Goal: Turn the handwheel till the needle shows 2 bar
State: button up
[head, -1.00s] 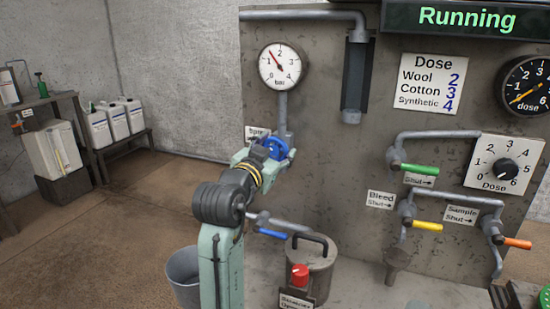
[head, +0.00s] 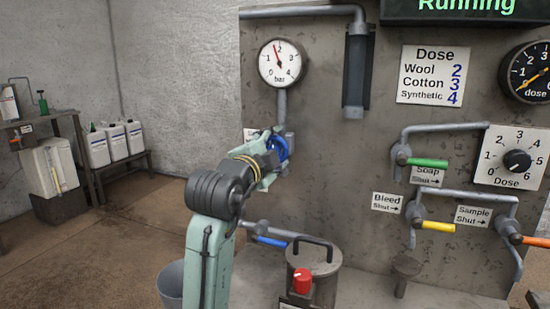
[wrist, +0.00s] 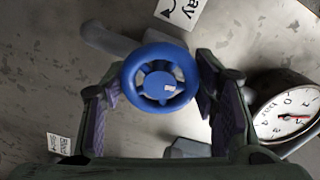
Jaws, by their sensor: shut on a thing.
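The blue handwheel (head: 279,148) is on the pipe below the pressure gauge, partly hidden by my gripper (head: 270,153). In the wrist view the handwheel (wrist: 160,62) is between the two fingers of my gripper (wrist: 160,90), which is shut on its rim from both sides. The round white gauge (head: 280,63) reads in bar from 0 to 4. Its red needle points up and slightly left, between 1 and 2 and closer to 2. The gauge also shows at the right of the wrist view (wrist: 285,108), tilted.
Right of the wheel are the green (head: 427,162), yellow (head: 438,226) and orange (head: 535,240) valve levers. A blue lever (head: 270,241) and a lidded pot with a red knob (head: 302,281) are below my gripper. A bucket (head: 171,284) stands at lower left.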

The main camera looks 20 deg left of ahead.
jog(key=shift+m+b, duration=0.5)
jog(key=shift+m, duration=0.5)
jog(key=o, duration=1.2)
jog(key=shift+s, duration=0.1)
jog(key=s, duration=1.2)
jog(key=shift+a, duration=0.2)
jog(key=shift+w, duration=0.1)
